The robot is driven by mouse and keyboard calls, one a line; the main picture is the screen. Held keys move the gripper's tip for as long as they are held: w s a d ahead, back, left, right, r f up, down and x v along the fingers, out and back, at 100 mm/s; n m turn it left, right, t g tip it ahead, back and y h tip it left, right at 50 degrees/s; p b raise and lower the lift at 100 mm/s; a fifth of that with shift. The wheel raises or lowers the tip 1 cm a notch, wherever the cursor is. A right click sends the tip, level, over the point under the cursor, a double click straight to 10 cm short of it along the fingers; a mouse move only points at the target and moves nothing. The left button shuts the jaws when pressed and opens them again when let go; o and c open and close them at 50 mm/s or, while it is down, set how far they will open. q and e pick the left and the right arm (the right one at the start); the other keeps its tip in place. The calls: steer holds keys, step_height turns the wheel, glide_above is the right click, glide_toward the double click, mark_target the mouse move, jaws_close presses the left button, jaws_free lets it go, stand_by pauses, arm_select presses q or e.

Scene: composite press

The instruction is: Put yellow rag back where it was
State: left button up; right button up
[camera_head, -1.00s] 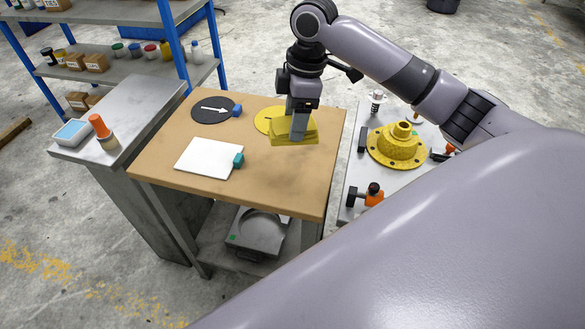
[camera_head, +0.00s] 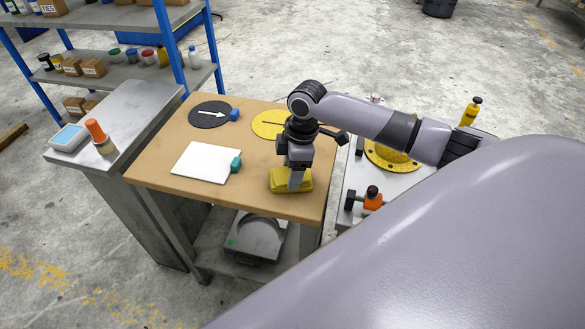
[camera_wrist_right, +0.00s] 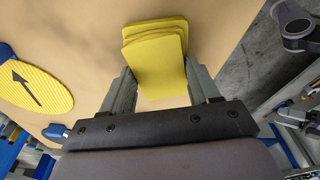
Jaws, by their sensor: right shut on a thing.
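The yellow rag (camera_head: 282,182) is a folded stack at the front right of the brown table top (camera_head: 150,168). My right gripper (camera_head: 296,184) reaches down onto it from above. In the right wrist view the rag (camera_wrist_right: 155,52) shows between the two fingers of the gripper (camera_wrist_right: 160,85), which are shut on it. The rag is at or just above the table top; I cannot tell if it touches. My left gripper is not in view.
A black disc (camera_head: 205,115) and a yellow disc (camera_head: 266,124) lie at the back. An orange-handled tool (camera_head: 372,198) is on the metal bench to the right.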

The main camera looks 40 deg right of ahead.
steer(key=o, duration=1.1)
steer(key=shift+f, duration=0.1)
steer(key=r, duration=0.4)
steer(key=d+r, duration=0.1)
steer(key=r, duration=0.7)
steer(key=shift+s+d+r, duration=0.1)
steer(key=shift+s+d, duration=0.2)
steer(key=shift+s, duration=0.1)
